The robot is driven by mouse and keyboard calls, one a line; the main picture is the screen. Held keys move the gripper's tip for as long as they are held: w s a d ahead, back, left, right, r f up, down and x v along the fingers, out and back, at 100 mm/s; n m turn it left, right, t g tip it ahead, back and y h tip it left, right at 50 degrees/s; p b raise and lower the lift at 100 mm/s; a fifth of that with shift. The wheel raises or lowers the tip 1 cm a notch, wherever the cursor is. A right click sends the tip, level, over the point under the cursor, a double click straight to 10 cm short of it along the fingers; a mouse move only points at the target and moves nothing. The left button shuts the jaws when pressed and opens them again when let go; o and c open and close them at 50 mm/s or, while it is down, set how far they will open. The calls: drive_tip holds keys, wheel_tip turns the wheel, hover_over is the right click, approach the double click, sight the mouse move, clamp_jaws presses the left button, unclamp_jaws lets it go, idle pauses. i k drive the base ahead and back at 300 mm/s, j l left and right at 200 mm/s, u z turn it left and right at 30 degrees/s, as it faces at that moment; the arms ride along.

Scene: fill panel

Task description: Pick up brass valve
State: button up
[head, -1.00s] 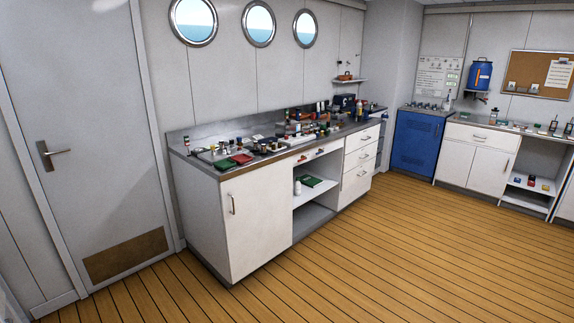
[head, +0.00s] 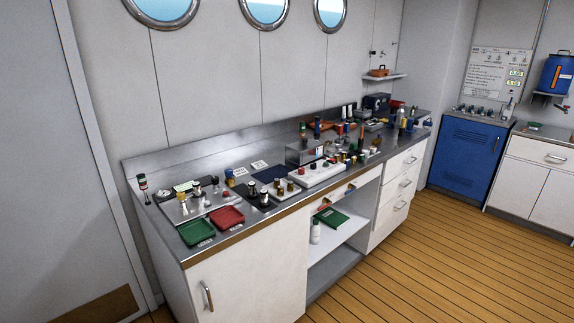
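Several small brass-coloured fittings stand on the long steel counter (head: 152,178). One brass-topped fitting (head: 264,195) is on a dark base right of the red tray, and more brass-coloured pieces (head: 280,186) stand close by. Others are on a metal panel (head: 212,201) at the counter's left end. They are too small for me to tell which one is the brass valve. My gripper is not in view.
A green tray (head: 196,233) and a red tray (head: 227,217) lie near the counter's front edge. A white block (head: 318,175) and crowded bottles and tools fill the counter further right. The wooden floor (head: 425,255) in front is clear.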

sight(280, 190)
drive_tip(key=i+u, duration=0.15)
drive_tip(key=i, duration=0.4)
drive_tip(key=i+l+u, duration=0.15)
drive_tip(key=i, duration=0.4)
drive_tip(key=i+l+u, duration=0.2)
drive_tip(key=i, duration=0.3)
